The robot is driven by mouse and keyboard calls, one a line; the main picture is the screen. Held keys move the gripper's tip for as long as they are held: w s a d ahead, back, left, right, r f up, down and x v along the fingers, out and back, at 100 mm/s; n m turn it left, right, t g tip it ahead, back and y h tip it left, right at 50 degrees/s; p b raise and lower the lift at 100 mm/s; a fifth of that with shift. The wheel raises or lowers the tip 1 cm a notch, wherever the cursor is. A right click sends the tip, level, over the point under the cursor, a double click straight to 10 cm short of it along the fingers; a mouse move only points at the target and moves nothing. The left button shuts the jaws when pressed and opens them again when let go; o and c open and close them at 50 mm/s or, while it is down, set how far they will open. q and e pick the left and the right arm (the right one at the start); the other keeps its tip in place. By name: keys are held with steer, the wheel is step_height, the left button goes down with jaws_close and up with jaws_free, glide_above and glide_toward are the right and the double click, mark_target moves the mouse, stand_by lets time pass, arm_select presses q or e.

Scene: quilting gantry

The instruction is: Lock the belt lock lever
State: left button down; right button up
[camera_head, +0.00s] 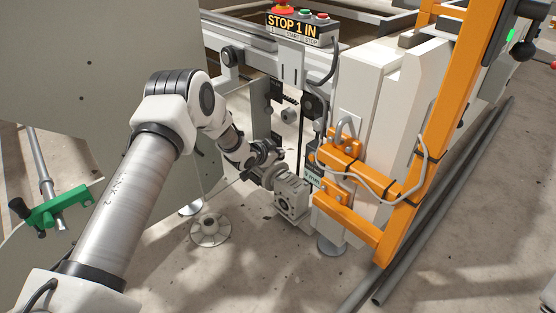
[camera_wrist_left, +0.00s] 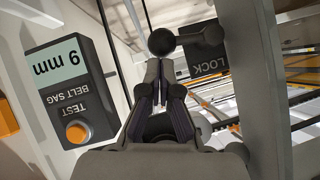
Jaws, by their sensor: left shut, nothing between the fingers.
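In the left wrist view, the belt lock lever shows as a short black arm with a round knob (camera_wrist_left: 161,42) at its left end. My right gripper is not in view.
A BELT SAG TEST box (camera_wrist_left: 68,95) with an orange button stands left in the wrist view. A grey upright (camera_wrist_left: 262,90) is close on the right. In the head view, an orange frame (camera_head: 437,120) stands right of my wrist, and a STOP 1 IN panel (camera_head: 297,28) above.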

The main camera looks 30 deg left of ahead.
arm_select(q)
steer(key=shift+f, duration=0.15)
stand_by(0.4)
steer(key=shift+d+f+m+y+p, duration=0.15)
steer(key=shift+f+m+y+p, duration=0.15)
steer(key=shift+m+p, duration=0.1)
steer(key=shift+s+d+f+m+t+y+p, duration=0.1)
steer(key=shift+d+f+m+t+y+p, duration=0.1)
steer(key=shift+f+m+t+y+p, duration=0.4)
steer(key=w+a+f+m+t+y+b, duration=0.1)
steer(key=a+f+m+t+y+b, duration=0.2)
steer(key=f+m, duration=0.4)
steer(key=shift+w+a+f+t+y+b, duration=0.15)
steer(key=shift+a+f+t+y+b, duration=0.2)
steer(key=shift+t+y+b, duration=0.3)
steer(key=shift+a+r, duration=0.1)
stand_by(0.4)
